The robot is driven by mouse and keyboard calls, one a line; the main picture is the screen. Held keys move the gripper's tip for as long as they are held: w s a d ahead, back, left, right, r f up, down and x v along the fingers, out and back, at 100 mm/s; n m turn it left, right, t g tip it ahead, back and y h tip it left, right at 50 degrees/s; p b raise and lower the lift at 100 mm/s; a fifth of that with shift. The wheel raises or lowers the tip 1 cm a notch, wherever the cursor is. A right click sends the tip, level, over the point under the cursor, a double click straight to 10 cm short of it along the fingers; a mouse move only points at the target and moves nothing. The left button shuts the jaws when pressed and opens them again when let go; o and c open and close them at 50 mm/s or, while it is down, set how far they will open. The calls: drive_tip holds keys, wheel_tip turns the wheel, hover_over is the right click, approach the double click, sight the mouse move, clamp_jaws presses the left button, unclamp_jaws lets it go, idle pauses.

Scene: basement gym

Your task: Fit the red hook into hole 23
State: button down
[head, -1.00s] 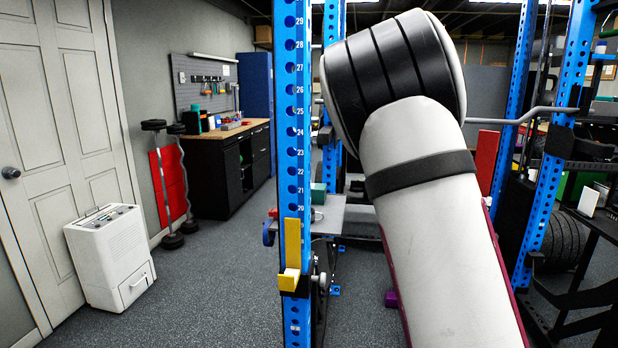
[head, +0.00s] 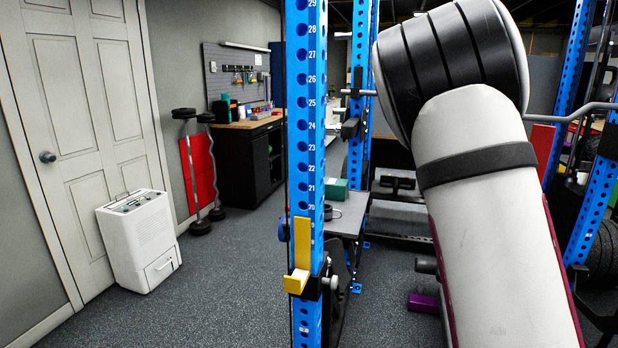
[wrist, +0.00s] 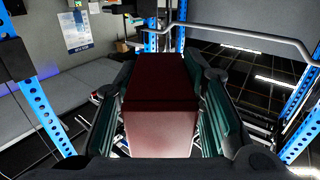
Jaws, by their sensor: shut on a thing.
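The red hook (wrist: 160,105) fills the middle of the wrist view as a dark red block. My gripper (wrist: 162,115) is shut on it, with a finger on each side. The blue numbered upright (head: 304,130) stands left of my arm. Its visible numbers run from 20 up to 29, and hole 23 (head: 303,168) is about mid-height. A yellow hook (head: 299,260) sits low on this upright, below number 20.
A white dehumidifier (head: 138,240) stands by the door on the left. Bare floor (head: 225,285) lies between it and the upright. A grey bench (head: 347,215) with a green box (head: 336,189) is behind the upright. A bar (head: 575,113) and another blue upright (head: 598,190) are at the right.

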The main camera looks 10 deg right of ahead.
drive_tip(key=shift+w+r, duration=0.1)
idle(0.3)
drive_tip(key=w+a+n+t+y+p, duration=0.2)
drive_tip(key=w+a+t+p, duration=0.3)
drive_tip(key=a, duration=0.8)
drive_tip(key=w+a+n+t+y+p, duration=0.15)
drive_tip(key=w+a+p, duration=0.25)
drive_tip(key=w+a, duration=0.65)
drive_tip(key=s+a+f+n+y+p, duration=0.1)
drive_tip(key=s+a+p, duration=0.1)
drive_tip(key=a, duration=0.8)
drive_tip(key=s+a+f+n+t+y+p, duration=0.1)
drive_tip(key=s+a+f+p, duration=0.1)
drive_tip(key=a, duration=0.8)
drive_tip(key=s+a+f+n+t+y+p, duration=0.1)
drive_tip(key=s+a+p, duration=0.3)
drive_tip(key=a, duration=0.7)
drive_tip(key=shift+s+f+n+y, duration=0.35)
drive_tip(key=shift+s+f+y, duration=0.1)
drive_tip(key=shift+s, duration=0.3)
drive_tip(key=shift+d, duration=0.1)
drive_tip(key=b+x, duration=0.1)
drive_tip(key=x, duration=0.5)
drive_tip(key=shift+w+b, duration=0.2)
drive_tip(key=shift+b, duration=0.1)
drive_tip(key=shift+d+r, duration=0.1)
